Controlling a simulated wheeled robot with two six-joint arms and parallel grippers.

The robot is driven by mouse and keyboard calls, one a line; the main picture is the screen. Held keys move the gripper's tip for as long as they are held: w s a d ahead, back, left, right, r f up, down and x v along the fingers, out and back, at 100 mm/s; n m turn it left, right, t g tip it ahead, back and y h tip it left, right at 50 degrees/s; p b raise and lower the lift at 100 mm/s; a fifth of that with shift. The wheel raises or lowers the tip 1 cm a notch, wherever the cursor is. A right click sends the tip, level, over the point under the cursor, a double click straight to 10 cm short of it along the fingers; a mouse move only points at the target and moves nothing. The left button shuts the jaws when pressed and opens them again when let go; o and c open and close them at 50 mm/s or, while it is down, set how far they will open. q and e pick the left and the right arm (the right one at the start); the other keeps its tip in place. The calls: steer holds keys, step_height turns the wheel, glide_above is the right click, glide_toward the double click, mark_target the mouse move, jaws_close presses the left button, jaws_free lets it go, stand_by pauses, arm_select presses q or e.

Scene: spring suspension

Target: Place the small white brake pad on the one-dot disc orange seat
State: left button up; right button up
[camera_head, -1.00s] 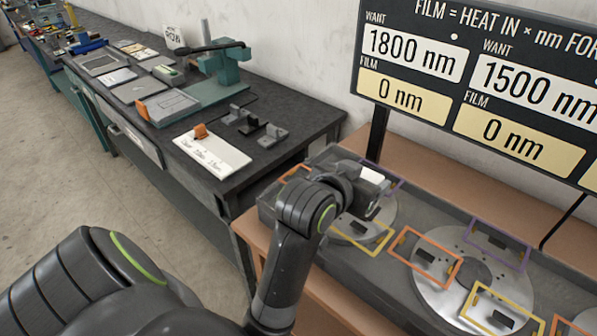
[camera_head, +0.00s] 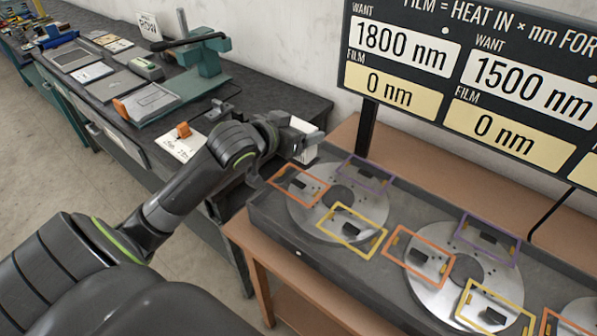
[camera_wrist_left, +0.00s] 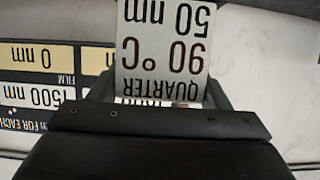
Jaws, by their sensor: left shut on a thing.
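My left gripper (camera_head: 300,142) is shut on a small white brake pad (camera_head: 304,152). In the left wrist view the pad (camera_wrist_left: 162,50) shows upside-down print reading QUARTER, 90 °C and 50 nm, between the fingers. In the head view the gripper and pad are at the back left end of the disc tray, just beyond the orange-framed seat (camera_head: 284,181) of the leftmost disc (camera_head: 318,216). The height gap is hard to judge. One pale dot shows on the tray front below this disc. My right gripper is not in view.
The leftmost disc also has yellow (camera_head: 352,230) and purple (camera_head: 366,173) frames. A second disc (camera_head: 432,290) lies to its right. The sign (camera_head: 470,80) stands behind the tray (camera_head: 330,268). A dark workbench (camera_head: 285,98) with a teal press (camera_head: 203,60) is at the left.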

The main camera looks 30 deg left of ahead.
mark_target(294, 161)
arm_select(q)
step_height(294, 161, down, 5)
steer(key=shift+d+r, duration=0.1)
step_height(294, 161, down, 4)
steer(key=shift+r, duration=0.2)
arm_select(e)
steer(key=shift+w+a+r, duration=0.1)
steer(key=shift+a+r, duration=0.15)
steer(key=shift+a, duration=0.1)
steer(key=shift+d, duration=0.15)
arm_select(q)
steer(key=o, duration=1.2)
steer(key=shift+f, duration=0.15)
